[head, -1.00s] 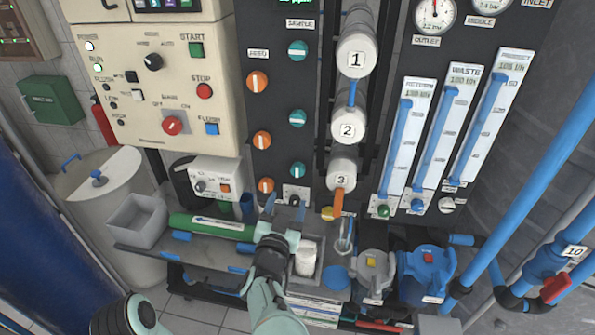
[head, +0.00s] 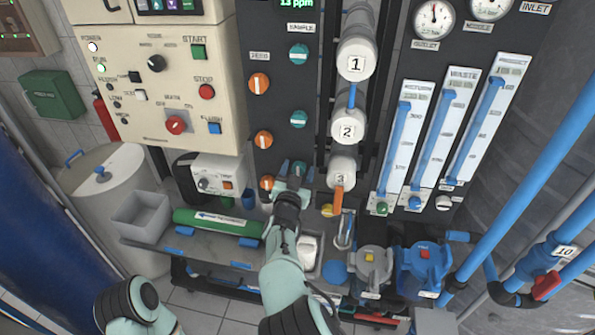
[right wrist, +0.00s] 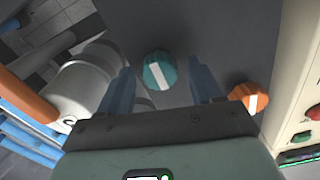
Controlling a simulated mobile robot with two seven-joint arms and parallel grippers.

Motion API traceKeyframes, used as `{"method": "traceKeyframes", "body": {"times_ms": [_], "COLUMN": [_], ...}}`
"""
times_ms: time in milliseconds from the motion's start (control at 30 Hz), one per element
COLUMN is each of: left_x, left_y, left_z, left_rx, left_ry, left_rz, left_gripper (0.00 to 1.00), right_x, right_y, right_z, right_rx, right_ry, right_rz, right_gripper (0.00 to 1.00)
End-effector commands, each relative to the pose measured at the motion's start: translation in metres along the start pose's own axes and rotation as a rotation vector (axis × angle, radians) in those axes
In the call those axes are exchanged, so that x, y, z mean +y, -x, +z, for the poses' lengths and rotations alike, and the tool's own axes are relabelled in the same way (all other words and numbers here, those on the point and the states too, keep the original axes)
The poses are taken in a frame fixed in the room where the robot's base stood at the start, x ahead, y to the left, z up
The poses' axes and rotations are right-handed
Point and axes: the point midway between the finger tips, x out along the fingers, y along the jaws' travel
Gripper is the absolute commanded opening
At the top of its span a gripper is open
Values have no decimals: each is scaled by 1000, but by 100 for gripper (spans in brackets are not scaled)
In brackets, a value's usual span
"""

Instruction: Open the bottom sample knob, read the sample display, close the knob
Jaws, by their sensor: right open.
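The bottom sample knob is a teal knob with a white stripe; in the right wrist view (right wrist: 159,70) it shows between the two fingers, apart from both, its stripe slanted. In the head view it is mostly hidden behind my right gripper (head: 292,171), which is open and empty in front of it. The fingers also show in the right wrist view (right wrist: 163,85), either side of the knob. The green-lit sample display (head: 289,3) is at the top edge of the head view and reads 13 ppm. My left gripper is not in view.
Two more teal sample knobs (head: 298,119) are above, with horizontal stripes. White numbered cylinders (head: 346,127) are to the right. A green cylinder (head: 215,221) lies on the shelf below.

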Motion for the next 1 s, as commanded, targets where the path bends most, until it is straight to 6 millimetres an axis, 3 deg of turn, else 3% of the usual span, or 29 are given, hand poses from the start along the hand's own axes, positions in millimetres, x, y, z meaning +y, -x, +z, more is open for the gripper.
{"method": "traceKeyframes", "body": {"times_ms": [67,200,233,667,1000], "left_x": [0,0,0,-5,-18], "left_y": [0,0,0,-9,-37], "left_z": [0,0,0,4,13], "left_rx": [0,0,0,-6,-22], "left_ry": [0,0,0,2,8], "left_rz": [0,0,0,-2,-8], "left_gripper": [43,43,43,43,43], "right_x": [0,0,0,1,3], "right_y": [0,0,0,0,0], "right_z": [0,0,0,1,3], "right_rx": [0,0,0,-1,1], "right_ry": [0,0,0,-77,-343], "right_rz": [0,0,0,0,1], "right_gripper": [62,16,9,9,9]}}
